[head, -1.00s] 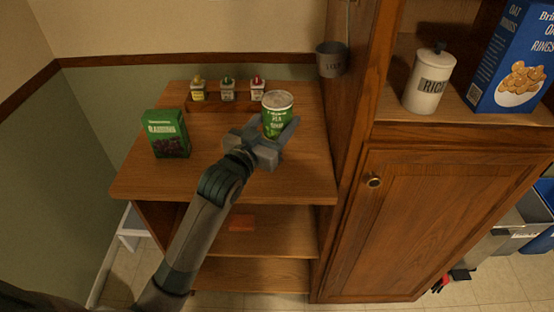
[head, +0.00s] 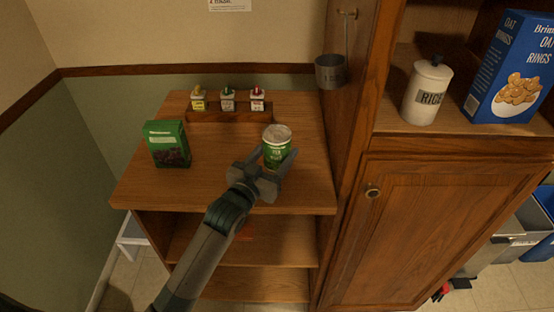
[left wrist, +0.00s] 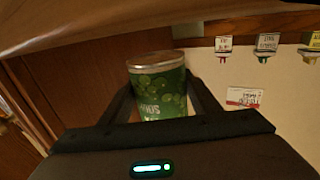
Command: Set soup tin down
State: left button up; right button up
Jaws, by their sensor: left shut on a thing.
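The soup tin (head: 276,143) is green with a pale metal lid and stands upright over the right part of the small shelf unit's wooden top (head: 225,190). My left gripper (head: 277,163) is shut on it, one finger on each side. In the left wrist view the tin (left wrist: 158,88) sits between the two fingers (left wrist: 165,100). I cannot tell whether the tin's base touches the wooden top. My right gripper is not in view.
A green raisin box (head: 167,144) stands at the left of the top. A wooden rack (head: 228,115) with several small bottles is at the back. A tall cabinet (head: 410,235) borders the right side, with a hanging grey cup (head: 331,71).

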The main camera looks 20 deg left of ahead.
aim_at(277, 161)
pick_arm(q)
jog(key=shift+f, duration=1.4)
jog(key=shift+f, duration=0.15)
jog(key=o, duration=1.4)
jog(key=shift+o, duration=0.2)
